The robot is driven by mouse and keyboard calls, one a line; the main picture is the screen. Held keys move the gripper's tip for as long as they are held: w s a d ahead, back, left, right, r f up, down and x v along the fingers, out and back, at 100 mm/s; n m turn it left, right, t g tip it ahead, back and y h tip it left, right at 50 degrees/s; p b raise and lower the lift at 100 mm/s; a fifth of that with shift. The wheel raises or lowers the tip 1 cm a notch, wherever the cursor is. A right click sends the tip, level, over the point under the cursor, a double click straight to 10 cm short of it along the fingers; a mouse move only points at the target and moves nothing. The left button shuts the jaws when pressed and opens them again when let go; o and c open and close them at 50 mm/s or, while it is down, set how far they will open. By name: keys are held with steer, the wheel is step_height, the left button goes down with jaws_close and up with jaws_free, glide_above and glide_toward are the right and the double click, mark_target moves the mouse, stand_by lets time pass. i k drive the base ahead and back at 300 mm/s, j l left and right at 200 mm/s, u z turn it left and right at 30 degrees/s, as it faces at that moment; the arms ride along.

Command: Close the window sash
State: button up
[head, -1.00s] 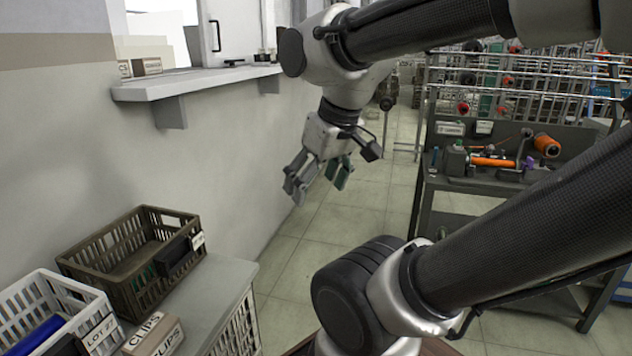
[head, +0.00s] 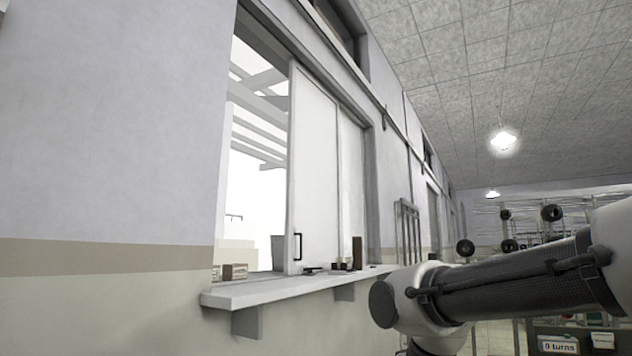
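The window sash (head: 312,170) is a tall white sliding panel in the window opening on the left wall. It stands partway along its track, and the left part of the opening (head: 258,150) is bare, with bright outdoors and slatted beams showing through. A small dark handle (head: 297,246) sits low on the sash's left edge. My gripper is out of the head view; only links of my arm show at the lower right, to the right of the sill.
The sill (head: 290,289) juts from the wall under the window. Small boxes (head: 235,272) stand at its left end, by the opening. Several small dark items and a brown block (head: 357,253) stand in front of the sash. Racks with spools (head: 550,213) are at the far right.

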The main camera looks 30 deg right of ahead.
mark_target(314, 166)
steer(key=i+l+z, duration=0.65)
steer(key=i, duration=0.15)
steer(key=i+l+z, duration=0.15)
steer(key=i+z, duration=0.5)
steer(key=i, duration=0.25)
